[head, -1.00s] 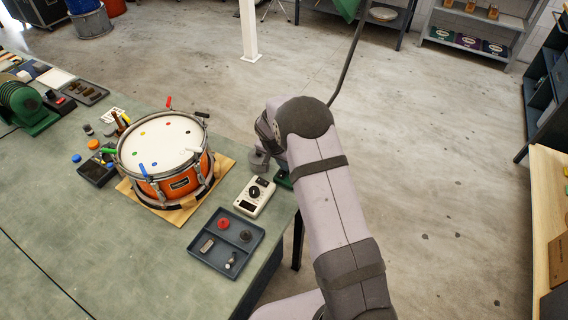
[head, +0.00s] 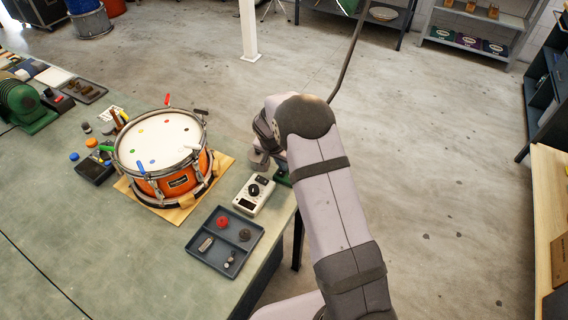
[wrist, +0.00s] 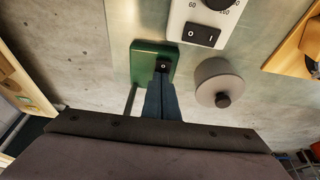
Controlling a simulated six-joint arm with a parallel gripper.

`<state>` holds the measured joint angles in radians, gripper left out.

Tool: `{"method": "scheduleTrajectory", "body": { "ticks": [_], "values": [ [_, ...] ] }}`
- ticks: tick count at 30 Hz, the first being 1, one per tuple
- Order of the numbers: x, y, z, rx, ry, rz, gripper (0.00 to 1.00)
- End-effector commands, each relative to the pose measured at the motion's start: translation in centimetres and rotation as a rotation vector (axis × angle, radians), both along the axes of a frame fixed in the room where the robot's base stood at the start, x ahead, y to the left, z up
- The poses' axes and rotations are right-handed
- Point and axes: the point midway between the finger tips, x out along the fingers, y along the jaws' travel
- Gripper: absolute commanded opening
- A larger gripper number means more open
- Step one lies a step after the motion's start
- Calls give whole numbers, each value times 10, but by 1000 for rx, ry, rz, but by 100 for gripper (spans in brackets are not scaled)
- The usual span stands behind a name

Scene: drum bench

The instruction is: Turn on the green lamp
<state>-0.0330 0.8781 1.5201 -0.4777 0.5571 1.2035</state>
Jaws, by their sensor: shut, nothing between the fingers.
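The green lamp's base (wrist: 143,63) is in the wrist view, a green block with a small black rocker switch (wrist: 163,66) near its right side. My gripper (wrist: 162,76) is shut and empty. Its fingertips are at the lower edge of the switch; I cannot tell whether they touch it. In the head view the green base (head: 283,180) is mostly hidden behind my arm. A dark thin stem (head: 350,60) rises to a shade (head: 345,4) cut off by the top edge. A pale patch shows at the shade; I cannot tell whether it is lit.
A white box (head: 254,195) with a dial and its own rocker switch stands close beside the base. A grey round piece with a dark knob (wrist: 222,99) is right of my fingers. A tray (head: 202,265) and a drum (head: 160,140) lie further left. The bench edge is near.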

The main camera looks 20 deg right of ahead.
Motion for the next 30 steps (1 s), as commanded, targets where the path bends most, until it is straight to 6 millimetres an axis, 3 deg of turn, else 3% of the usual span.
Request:
{"method": "scheduleTrajectory", "body": {
  "ticks": [19, 30],
  "values": [
    [-5, 5, 4, 0, 2, 1, 0],
    [-10, 11, 47, 0, 0, 1, 0]
  ]
}}
